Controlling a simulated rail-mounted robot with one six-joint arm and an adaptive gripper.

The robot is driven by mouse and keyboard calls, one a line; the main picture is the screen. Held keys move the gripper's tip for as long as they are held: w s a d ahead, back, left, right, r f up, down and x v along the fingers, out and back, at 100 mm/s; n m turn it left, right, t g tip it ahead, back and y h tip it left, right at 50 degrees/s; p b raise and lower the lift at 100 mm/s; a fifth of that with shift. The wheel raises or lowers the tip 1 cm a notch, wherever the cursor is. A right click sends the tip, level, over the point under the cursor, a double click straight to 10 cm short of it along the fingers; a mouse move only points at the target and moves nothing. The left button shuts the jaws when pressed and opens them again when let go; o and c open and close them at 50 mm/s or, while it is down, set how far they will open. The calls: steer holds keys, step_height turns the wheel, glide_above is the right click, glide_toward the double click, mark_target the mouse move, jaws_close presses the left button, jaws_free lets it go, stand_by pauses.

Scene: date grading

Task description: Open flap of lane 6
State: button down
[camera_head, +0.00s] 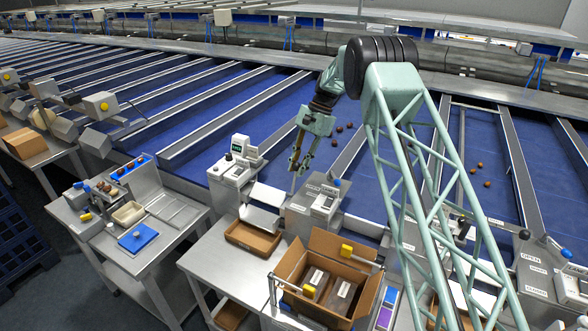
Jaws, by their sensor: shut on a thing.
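My gripper (297,166) hangs at the end of the teal arm, pointing down over the near end of a blue lane (277,125). Its fingers are close together on something too small to make out. Just below and right of the fingertips is a grey lane-end housing (312,206) with pale label plates. A small blue knob (336,183) shows at its right. The flap itself cannot be told apart, and no lane number is readable. Several brown dates (339,128) lie in the lane right of my gripper.
A white-grey device (236,162) stands close left of my gripper. In front are a shallow brown tray (236,239) and an open cardboard box (288,263) on a metal table. A grading table (141,262) stands at left. Another labelled housing (536,277) is at right.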

steer(key=shift+w+d+f, duration=0.25)
steer(key=shift+w+f, duration=0.15)
steer(key=shift+w, duration=0.1)
steer(key=shift+w+d+f, duration=0.2)
steer(key=shift+w+f, duration=0.15)
steer(key=shift+w, duration=0.15)
steer(key=c, duration=2.4)
jaws_free()
steer(key=shift+a, duration=0.1)
steer(key=shift+r, duration=0.1)
steer(key=v, duration=1.2)
steer(key=shift+r, duration=0.1)
